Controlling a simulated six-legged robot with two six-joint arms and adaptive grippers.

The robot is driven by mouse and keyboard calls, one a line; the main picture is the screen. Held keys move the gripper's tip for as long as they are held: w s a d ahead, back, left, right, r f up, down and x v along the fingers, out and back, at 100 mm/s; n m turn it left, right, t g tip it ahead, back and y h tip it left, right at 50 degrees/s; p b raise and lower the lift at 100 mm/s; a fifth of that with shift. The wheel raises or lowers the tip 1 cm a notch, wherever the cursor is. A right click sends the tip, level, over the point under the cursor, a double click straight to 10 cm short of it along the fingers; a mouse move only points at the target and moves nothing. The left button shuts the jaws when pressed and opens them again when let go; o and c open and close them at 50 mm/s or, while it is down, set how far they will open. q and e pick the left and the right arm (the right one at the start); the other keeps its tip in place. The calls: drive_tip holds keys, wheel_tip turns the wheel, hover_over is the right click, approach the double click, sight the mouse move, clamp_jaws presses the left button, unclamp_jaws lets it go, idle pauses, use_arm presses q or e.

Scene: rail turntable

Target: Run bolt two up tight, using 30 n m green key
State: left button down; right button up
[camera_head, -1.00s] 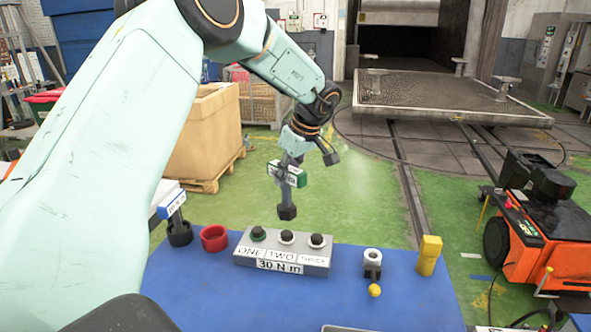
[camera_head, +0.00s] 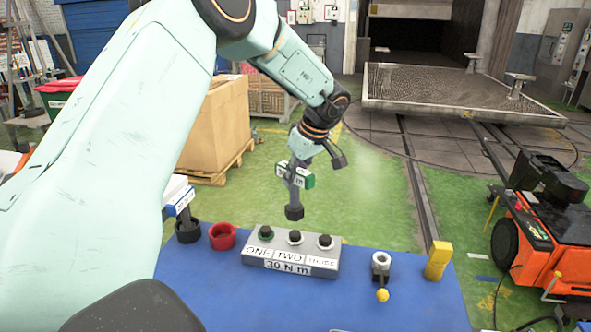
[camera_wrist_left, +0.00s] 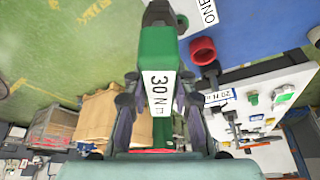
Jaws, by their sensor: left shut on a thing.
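My left gripper (camera_head: 299,163) is shut on the green key (camera_head: 308,181), whose 30 N m label faces the left wrist view (camera_wrist_left: 159,92). The key hangs roughly upright, its dark socket (camera_head: 294,212) downward. In the head view the socket is just above bolt two (camera_head: 295,237), with a small gap in the picture; the depth between them is unclear. The grey bolt block (camera_head: 330,262) has bolts marked ONE, TWO, THREE and a 30 N m plate. My right gripper is out of view.
On the blue table (camera_head: 400,310) are an empty red holder (camera_head: 222,236), a black holder (camera_head: 188,232) with a blue-and-white key (camera_head: 180,200), a yellow block (camera_head: 438,261) and a grey fitting with a yellow ball (camera_head: 382,295). An orange machine (camera_head: 540,250) stands right.

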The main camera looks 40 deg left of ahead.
use_arm(q)
drive_tip(key=shift+s+d+f, duration=0.15)
drive_tip(key=shift+d+f, duration=0.2)
drive_tip(key=shift+f, duration=0.35)
drive_tip(key=shift+w+a+f, duration=0.2)
drive_tip(key=shift+a+f, duration=0.15)
drive_tip(key=shift+f, duration=0.3)
drive_tip(key=shift+s+d+r+n+g+p, duration=0.1)
drive_tip(key=shift+d+r+n+g+p, duration=0.05)
drive_tip(key=shift+n+p, duration=0.45)
drive_tip(key=shift+d+r+n+g+p, duration=0.15)
drive_tip(key=shift+n+p, duration=0.25)
drive_tip(key=shift+p, duration=0.25)
drive_tip(key=shift+n+g+p, duration=0.5)
drive_tip(key=shift+n+p, duration=0.15)
drive_tip(key=shift+n, duration=0.55)
drive_tip(key=n, duration=0.2)
drive_tip(key=g, duration=0.1)
drive_tip(key=shift+a+f+n+h, duration=0.3)
drive_tip(key=shift+n+h, duration=0.1)
drive_tip(key=shift+n, duration=0.7)
drive_tip(key=n+g+h, duration=0.1)
drive_tip(key=n, duration=0.2)
drive_tip(key=shift+s+d+r+b, duration=0.1)
drive_tip(key=shift+d+b, duration=0.05)
drive_tip(key=shift+b, duration=0.15)
